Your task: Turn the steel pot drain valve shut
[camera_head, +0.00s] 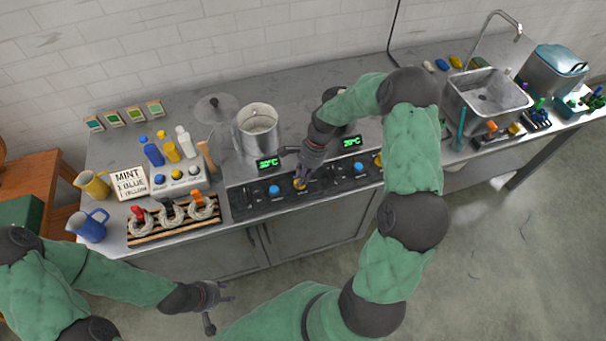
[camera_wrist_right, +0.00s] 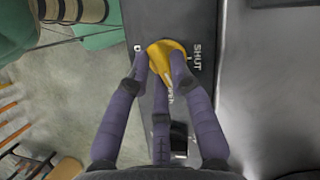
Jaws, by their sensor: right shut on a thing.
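The steel pot (camera_head: 256,133) stands on the back of the counter, left of my right arm. A yellow valve knob (camera_head: 299,185) sits on the dark front panel below it. My right gripper (camera_head: 302,180) is shut on this knob. In the right wrist view its purple fingers close around the yellow knob (camera_wrist_right: 166,48). The word SHUT (camera_wrist_right: 197,57) shows on the panel beside it; another label is partly hidden by the fingers. My left gripper (camera_head: 225,291) is open and empty in front of the counter, low in the head view.
The panel also has blue knobs (camera_head: 274,190) and another yellow knob (camera_head: 378,160). A second pot (camera_head: 337,96) is partly hidden by my right arm. A wooden rack (camera_head: 173,220) with skeins, a blue jug (camera_head: 90,226) and bottles (camera_head: 153,152) stand left. A sink (camera_head: 487,99) is right.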

